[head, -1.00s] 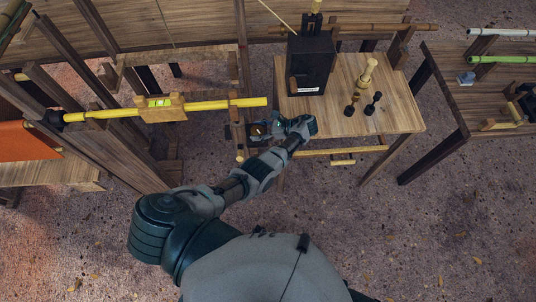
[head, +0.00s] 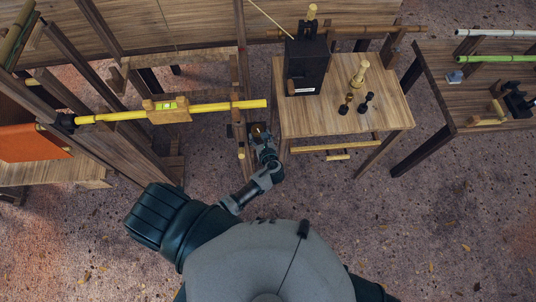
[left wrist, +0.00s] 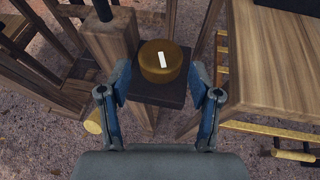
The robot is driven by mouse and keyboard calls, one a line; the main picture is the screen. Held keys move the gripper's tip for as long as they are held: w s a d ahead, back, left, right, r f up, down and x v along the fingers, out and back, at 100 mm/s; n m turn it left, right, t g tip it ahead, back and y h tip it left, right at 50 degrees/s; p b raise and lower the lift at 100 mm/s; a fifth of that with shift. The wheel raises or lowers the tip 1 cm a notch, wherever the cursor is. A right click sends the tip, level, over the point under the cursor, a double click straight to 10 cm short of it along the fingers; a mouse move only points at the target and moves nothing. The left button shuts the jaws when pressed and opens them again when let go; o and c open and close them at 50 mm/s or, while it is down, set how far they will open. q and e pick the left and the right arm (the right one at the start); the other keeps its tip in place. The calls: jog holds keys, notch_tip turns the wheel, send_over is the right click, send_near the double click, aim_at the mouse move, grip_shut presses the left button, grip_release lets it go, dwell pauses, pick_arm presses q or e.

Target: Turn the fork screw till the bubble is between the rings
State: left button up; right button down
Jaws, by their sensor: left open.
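The fork screw, a round brass knob with a white mark (left wrist: 161,61), sits on a dark block beside a wooden post in the left wrist view. My left gripper (left wrist: 160,82) is open, its two blue fingers apart on the near left and right of the knob, and nothing is held. In the head view the gripper (head: 263,140) is by the post, largely hiding the screw. A wooden level with a green vial (head: 166,105) sits on the yellow roller (head: 215,106). The bubble and rings are too small to read. My right gripper is not in view.
A wooden table (head: 300,122) just right of the gripper carries a black box (head: 307,68), a pale wooden piece (head: 359,71) and two dark small pieces. Another table (head: 450,100) stands further right. Wooden frame posts (head: 110,135) stand at left. The floor in front is clear.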

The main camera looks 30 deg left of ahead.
pick_arm(q)
jog(key=v, duration=1.2)
jog(key=shift+d, duration=0.15)
jog(key=shift+s+r, duration=0.1)
